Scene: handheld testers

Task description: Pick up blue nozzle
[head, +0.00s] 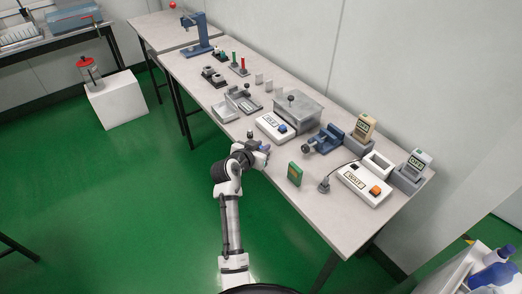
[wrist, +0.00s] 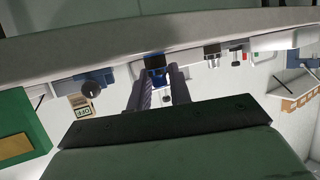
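The only small blue part that could be the blue nozzle is a blue piece (head: 282,128) on top of a white labelled box (head: 268,124) near the bench's front edge. In the wrist view a blue piece (wrist: 155,62) shows between and beyond my fingertips; it seems to be the same part. My gripper (head: 265,148) is at the bench's front edge, just in front of the white box. In the wrist view my gripper (wrist: 158,75) has its two fingers apart with a gap between them. Whether the fingers touch the blue piece I cannot tell.
A green board (head: 294,174) stands right of my gripper; it looms at left in the wrist view (wrist: 20,125). A blue vise (head: 323,139), a grey metal fixture (head: 299,106) and a white box with an orange button (head: 363,184) are nearby. Small trays (head: 226,112) lie left.

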